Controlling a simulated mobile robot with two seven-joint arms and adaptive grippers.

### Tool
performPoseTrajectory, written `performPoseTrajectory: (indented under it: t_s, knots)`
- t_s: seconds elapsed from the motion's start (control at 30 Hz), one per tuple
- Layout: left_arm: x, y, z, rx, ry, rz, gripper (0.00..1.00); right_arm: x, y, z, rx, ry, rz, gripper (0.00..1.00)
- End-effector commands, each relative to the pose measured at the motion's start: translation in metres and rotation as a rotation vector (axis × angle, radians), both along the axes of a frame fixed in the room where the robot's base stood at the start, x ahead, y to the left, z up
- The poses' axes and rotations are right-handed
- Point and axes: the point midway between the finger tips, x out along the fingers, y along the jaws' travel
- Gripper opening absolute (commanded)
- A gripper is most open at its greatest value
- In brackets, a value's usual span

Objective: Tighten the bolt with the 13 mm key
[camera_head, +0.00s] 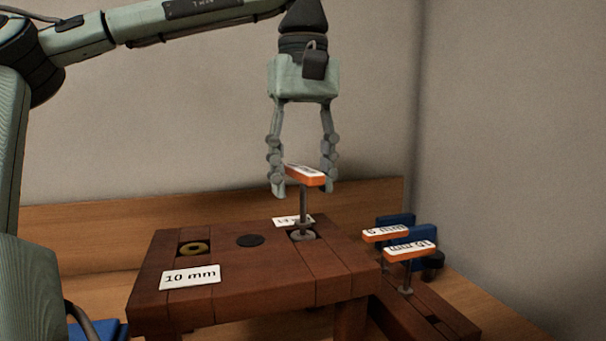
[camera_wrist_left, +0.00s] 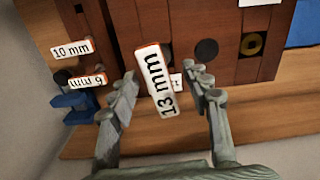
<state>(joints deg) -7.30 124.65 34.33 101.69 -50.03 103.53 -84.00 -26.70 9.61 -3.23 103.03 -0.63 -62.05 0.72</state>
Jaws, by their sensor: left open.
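The 13 mm key (camera_head: 306,176) stands upright with its orange, white-labelled handle on top and its grey shaft going down to a square hole in the brown wooden block. A grey round piece (camera_head: 302,235) shows at the shaft's foot; I cannot tell bolt from key socket there. In the left wrist view the handle of the 13 mm key (camera_wrist_left: 157,80) shows its label clearly. My left gripper (camera_head: 304,189) points down and is open, one finger on each side of the handle, with gaps visible. It also shows in the left wrist view (camera_wrist_left: 160,82). My right gripper is out of view.
The wooden block (camera_head: 255,292) carries a 10 mm label (camera_head: 190,277), a brass ring (camera_head: 194,248) in a hole and a black disc (camera_head: 250,240). Two other orange-handled keys (camera_head: 409,249) stand at the right, near blue objects (camera_head: 396,221). A wall rises behind.

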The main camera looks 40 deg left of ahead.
Motion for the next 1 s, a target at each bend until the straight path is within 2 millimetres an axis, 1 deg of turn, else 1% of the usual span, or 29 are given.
performPoseTrajectory:
  t_s: [0.7,0.83,1.0]
  knots:
    - [0.0,0.0,0.057,0.001,-0.002,0.001,0.48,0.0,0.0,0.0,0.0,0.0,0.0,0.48]
    - [0.0,0.0,0.065,0.001,-0.001,0.0,0.48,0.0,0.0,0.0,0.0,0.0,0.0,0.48]
    - [0.0,0.0,0.069,0.001,-0.001,-0.001,0.48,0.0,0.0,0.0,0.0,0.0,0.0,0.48]
